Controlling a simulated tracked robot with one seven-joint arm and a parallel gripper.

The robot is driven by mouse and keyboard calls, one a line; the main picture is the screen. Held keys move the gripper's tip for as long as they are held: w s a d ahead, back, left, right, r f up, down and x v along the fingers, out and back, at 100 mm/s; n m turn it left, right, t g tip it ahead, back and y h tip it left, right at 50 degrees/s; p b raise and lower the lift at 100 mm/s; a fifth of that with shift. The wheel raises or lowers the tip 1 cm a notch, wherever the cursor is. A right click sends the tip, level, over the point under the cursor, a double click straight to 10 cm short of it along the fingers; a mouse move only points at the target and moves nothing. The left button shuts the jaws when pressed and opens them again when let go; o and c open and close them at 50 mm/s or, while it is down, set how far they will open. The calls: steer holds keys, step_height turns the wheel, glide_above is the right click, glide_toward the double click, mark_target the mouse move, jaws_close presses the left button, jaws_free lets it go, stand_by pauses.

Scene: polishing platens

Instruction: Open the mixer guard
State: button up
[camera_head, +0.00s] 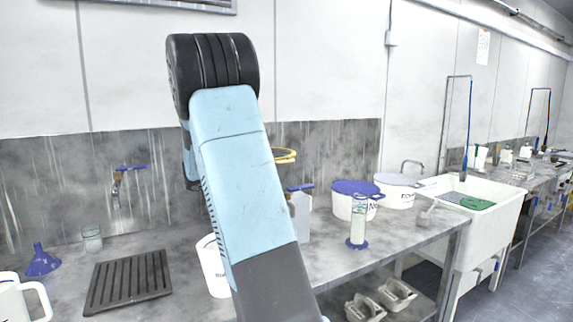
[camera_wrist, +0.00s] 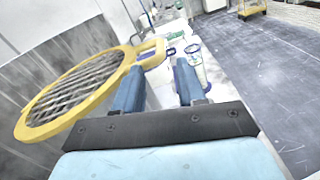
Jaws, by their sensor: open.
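The mixer guard (camera_wrist: 72,92) is a round yellow frame with a grey wire mesh. It fills the left of the wrist view, with a yellow loop handle (camera_wrist: 152,46) at its far right end. In the head view only a yellow edge of the guard (camera_head: 286,159) shows beside my arm, which hides the rest. My gripper (camera_wrist: 160,68) is open, with two blue fingers and nothing between them. The left finger overlaps the guard's rim near the handle in the picture; whether they touch I cannot tell. In the head view my gripper is hidden behind my arm.
A steel bench (camera_head: 330,262) runs along the wall. It carries a drain mat (camera_head: 128,281), a blue funnel (camera_head: 42,261), a white bucket (camera_head: 214,265) partly behind my arm, blue-lidded tub (camera_head: 354,189) and a clear cylinder (camera_head: 358,222). A white sink (camera_head: 487,226) stands right.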

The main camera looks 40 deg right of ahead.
mark_target(287, 162)
steer(key=x, duration=0.9)
steer(key=shift+a, duration=0.1)
steer(key=shift+c, duration=0.5)
jaws_close()
steer(key=shift+a, duration=0.1)
